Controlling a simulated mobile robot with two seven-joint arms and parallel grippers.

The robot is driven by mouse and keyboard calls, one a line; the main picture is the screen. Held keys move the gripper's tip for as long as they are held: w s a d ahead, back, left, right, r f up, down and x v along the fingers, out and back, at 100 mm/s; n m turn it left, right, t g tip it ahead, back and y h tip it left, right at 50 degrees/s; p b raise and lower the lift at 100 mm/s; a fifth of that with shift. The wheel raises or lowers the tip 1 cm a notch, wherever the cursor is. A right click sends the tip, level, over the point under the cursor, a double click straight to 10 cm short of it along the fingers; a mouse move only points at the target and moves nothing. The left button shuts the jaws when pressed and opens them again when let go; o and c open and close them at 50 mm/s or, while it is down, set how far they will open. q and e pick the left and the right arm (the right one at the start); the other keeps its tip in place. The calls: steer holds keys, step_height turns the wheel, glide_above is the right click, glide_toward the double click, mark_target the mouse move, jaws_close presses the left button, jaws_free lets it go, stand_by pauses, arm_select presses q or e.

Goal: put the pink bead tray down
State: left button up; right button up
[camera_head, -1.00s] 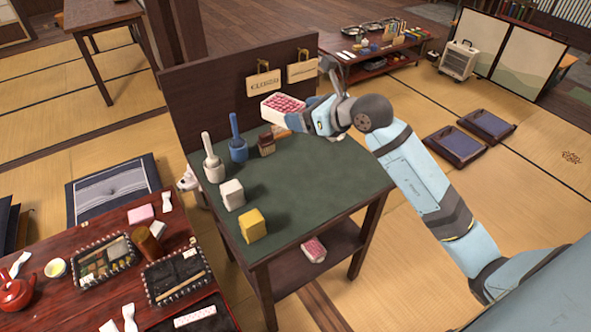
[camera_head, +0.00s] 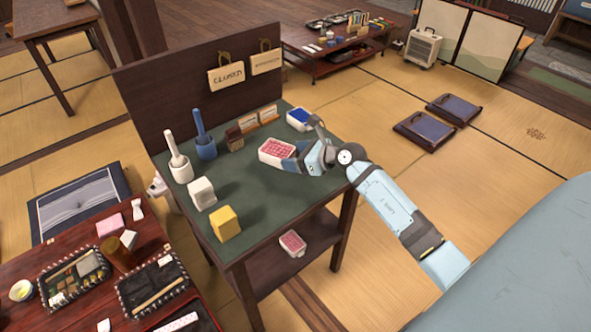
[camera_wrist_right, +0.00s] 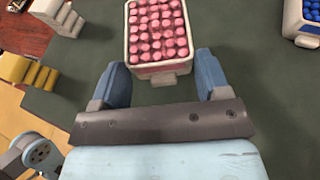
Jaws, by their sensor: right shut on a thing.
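The pink bead tray (camera_head: 277,150) is a white box of pink beads over the right part of the green tabletop (camera_head: 262,190). It also shows at the top of the right wrist view (camera_wrist_right: 158,67). My right gripper (camera_head: 298,158) is shut on its near end, with a blue finger on each side in the wrist view (camera_wrist_right: 163,76). The tray looks level and very low; I cannot tell whether its base touches the top. My left gripper is not in view.
A blue bead tray (camera_head: 300,120) stands behind, near the right edge. White (camera_head: 202,193) and yellow (camera_head: 226,223) blocks and white (camera_head: 181,165) and blue (camera_head: 205,146) handled tools are on the left. Another pink-topped box (camera_head: 292,243) lies on the lower shelf.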

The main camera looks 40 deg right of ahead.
mark_target(296, 178)
steer(key=shift+f+b, duration=0.4)
steer(key=shift+f, duration=1.9)
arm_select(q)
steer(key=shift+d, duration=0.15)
arm_select(e)
steer(key=shift+f, duration=0.15)
steer(key=o, duration=1)
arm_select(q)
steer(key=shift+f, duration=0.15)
